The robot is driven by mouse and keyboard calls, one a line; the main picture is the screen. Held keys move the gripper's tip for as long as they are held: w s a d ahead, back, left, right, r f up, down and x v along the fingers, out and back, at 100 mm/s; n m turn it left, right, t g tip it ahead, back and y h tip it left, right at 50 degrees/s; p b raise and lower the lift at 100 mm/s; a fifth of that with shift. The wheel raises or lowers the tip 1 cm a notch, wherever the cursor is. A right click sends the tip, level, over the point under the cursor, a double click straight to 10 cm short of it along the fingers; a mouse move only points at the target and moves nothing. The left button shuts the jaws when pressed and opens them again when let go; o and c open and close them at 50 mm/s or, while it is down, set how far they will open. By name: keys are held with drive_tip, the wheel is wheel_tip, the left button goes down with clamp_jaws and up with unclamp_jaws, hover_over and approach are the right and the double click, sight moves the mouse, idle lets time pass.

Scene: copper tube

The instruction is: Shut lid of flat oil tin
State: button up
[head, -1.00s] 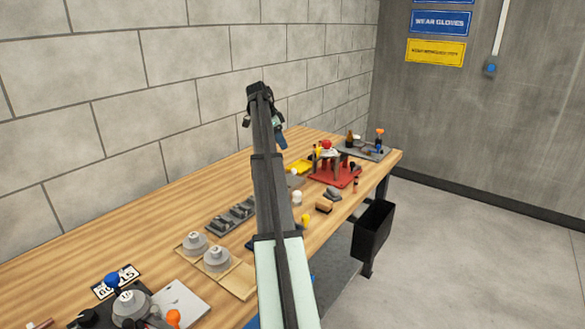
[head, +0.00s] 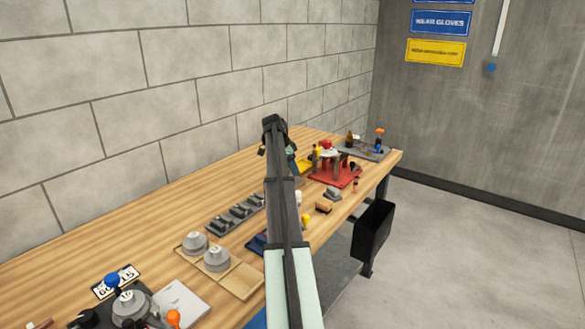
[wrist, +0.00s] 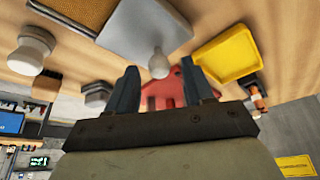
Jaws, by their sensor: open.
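My gripper (wrist: 160,70) is open in the wrist view, its two dark blue fingers spread with nothing held between them. In the head view its end is mostly hidden behind my arm. A flat grey panel (wrist: 140,32) shows beyond the fingers in the wrist view; it may be the flat oil tin or its lid, but I cannot tell for sure. A pale rounded knob (wrist: 158,62) shows against its edge, between the fingertips. I cannot make out a hinge or how far any lid is open. In the head view that spot is hidden by my arm.
A yellow tray (wrist: 226,56) lies beside the grey panel. A red stand (head: 338,177) is farther along the bench (head: 160,205). A white knob-like piece (wrist: 33,48) and a brown textured pad (wrist: 62,28) are at the wrist view's left. A black bin (head: 373,230) hangs off the bench edge.

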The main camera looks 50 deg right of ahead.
drive_tip(key=shift+f, duration=0.1)
drive_tip(key=shift+c, duration=0.4)
clamp_jaws()
